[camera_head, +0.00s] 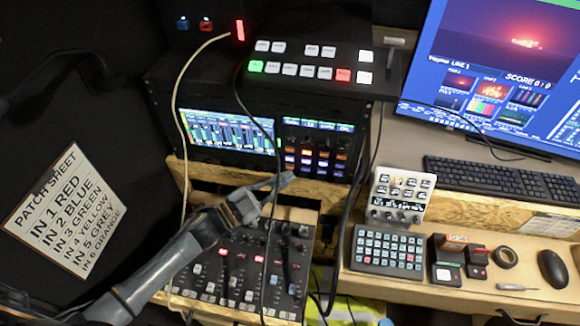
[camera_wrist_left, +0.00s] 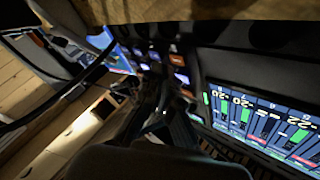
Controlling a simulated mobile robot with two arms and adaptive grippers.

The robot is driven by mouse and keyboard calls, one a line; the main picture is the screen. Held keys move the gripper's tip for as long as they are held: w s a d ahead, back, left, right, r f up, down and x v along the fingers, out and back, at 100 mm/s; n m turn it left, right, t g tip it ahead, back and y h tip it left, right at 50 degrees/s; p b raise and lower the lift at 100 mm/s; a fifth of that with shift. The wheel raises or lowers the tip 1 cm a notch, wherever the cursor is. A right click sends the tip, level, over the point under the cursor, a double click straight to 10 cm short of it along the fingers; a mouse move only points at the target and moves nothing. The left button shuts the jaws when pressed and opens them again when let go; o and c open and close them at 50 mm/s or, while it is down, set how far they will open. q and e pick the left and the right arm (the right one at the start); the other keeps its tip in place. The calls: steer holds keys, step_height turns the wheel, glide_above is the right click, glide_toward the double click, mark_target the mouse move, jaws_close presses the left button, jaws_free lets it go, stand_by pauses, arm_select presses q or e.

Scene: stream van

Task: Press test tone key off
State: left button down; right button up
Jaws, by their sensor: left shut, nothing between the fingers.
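My left gripper (camera_head: 286,181) reaches up from the lower left in the head view. Its fingers are shut and empty, in front of the lower part of the rack's key panel (camera_head: 318,150). This panel has a small lit display strip with rows of orange, white and blue keys below it. I cannot read which one is the test tone key. In the left wrist view the dark fingers (camera_wrist_left: 166,98) point at lit keys (camera_wrist_left: 180,78) of the panel. I cannot tell whether the fingertips touch a key. My right gripper is not in view.
A meter screen (camera_head: 228,133) sits left of the keys. A switcher (camera_head: 310,62) with lit buttons is above. A fader mixer (camera_head: 245,265) is below. Loose cables (camera_head: 184,90) hang before the rack. A keyboard (camera_head: 500,181) and small keypad (camera_head: 387,250) are right.

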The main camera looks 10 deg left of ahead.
arm_select(q)
steer(key=s+p, duration=0.2)
steer(key=s, duration=0.4)
steer(key=shift+s+a, duration=0.1)
stand_by(0.6)
